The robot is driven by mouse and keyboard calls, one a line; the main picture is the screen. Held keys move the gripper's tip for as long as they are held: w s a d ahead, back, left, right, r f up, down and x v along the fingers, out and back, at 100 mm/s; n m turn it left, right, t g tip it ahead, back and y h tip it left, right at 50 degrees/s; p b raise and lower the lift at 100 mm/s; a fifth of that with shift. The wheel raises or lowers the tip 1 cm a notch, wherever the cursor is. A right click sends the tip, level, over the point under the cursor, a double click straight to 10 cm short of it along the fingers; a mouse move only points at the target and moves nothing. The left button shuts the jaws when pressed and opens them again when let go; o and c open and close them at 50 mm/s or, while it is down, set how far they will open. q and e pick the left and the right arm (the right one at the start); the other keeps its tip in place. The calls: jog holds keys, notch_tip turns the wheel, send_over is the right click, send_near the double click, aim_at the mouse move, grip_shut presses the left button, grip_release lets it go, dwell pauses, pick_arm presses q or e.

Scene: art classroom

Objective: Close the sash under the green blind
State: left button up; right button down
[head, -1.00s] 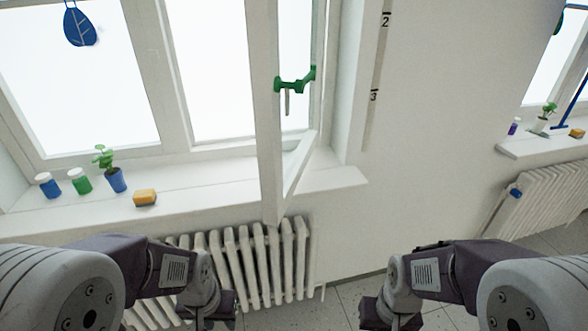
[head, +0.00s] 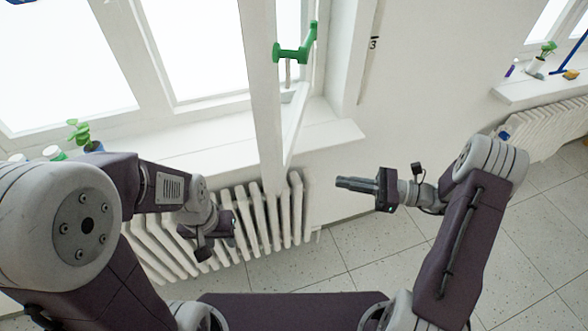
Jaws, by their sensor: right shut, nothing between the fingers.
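The white sash (head: 264,110) stands open, swung out from the window frame into the room over the sill. A green handle (head: 296,48) is on it. No green blind shows in this view. My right gripper (head: 340,183) is shut and empty, pointing left, to the right of the sash and in front of the sill's right end, apart from both. My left gripper (head: 204,252) hangs in front of the radiator, pointing down; its fingers are too hard to make out to tell if they are open.
The white sill (head: 335,134) ends at the right, with bare wall beyond. A radiator (head: 290,210) is below it. A potted plant (head: 80,132) and jars stand at the sill's left. The tiled floor (head: 395,240) is clear at the right.

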aim_at(282, 171)
jog(key=p+x, duration=0.2)
jog(key=x, duration=0.5)
jog(key=p+x, duration=0.1)
jog(key=x, duration=0.6)
jog(key=shift+w+f+p, duration=0.15)
jog(key=shift+w+p, duration=0.1)
jog(key=shift+p, duration=0.1)
jog(key=shift+s, duration=0.1)
